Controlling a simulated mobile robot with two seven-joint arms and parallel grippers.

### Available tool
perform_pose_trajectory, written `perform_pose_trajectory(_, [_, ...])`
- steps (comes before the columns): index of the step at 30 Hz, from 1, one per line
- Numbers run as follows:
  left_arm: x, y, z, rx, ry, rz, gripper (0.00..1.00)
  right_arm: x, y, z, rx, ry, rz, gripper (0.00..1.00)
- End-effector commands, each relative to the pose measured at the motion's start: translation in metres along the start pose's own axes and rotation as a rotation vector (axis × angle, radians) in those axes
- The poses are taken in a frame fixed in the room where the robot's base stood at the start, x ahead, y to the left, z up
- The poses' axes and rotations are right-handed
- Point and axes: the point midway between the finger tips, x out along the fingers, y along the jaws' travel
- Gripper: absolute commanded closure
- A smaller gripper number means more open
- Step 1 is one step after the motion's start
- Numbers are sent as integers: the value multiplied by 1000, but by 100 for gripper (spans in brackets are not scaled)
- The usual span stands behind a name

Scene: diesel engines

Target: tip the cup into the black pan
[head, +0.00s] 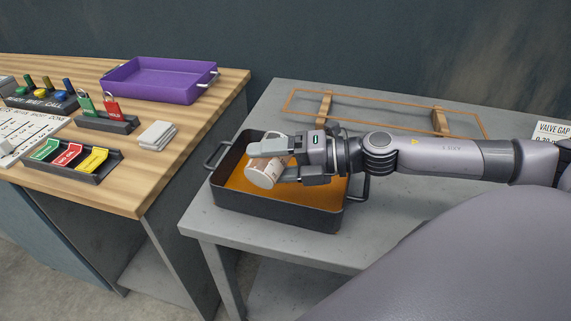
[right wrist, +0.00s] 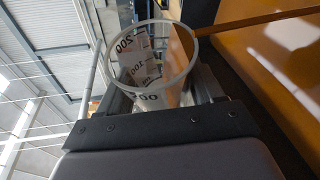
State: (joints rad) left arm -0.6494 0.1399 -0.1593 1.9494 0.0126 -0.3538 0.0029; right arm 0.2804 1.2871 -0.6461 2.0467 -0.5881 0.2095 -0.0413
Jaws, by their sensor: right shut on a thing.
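The cup (head: 264,171) is a pale, see-through measuring cup with printed numbers. My right gripper (head: 283,160) is shut on it and holds it tilted over the black pan (head: 290,212). In the right wrist view the round rim of the cup (right wrist: 152,98) and its printed scale show between the fingers. The black pan stands on the grey bench, with a handle at each end and an orange-brown surface inside. My left gripper is not in view.
A wooden bench on the left holds a purple tray (head: 160,80), a rack of coloured tags (head: 70,160), padlocks (head: 100,104) and a stack of white cloths (head: 157,135). The grey bench (head: 215,222) has free room beside the pan.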

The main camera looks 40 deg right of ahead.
Motion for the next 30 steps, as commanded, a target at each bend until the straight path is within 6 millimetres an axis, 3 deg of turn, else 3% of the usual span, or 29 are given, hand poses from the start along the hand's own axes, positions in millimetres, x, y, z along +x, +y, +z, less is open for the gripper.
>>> perform_pose_trajectory(30, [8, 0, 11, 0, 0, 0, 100, -3, 0, 7, 85, 12, 35, 72])
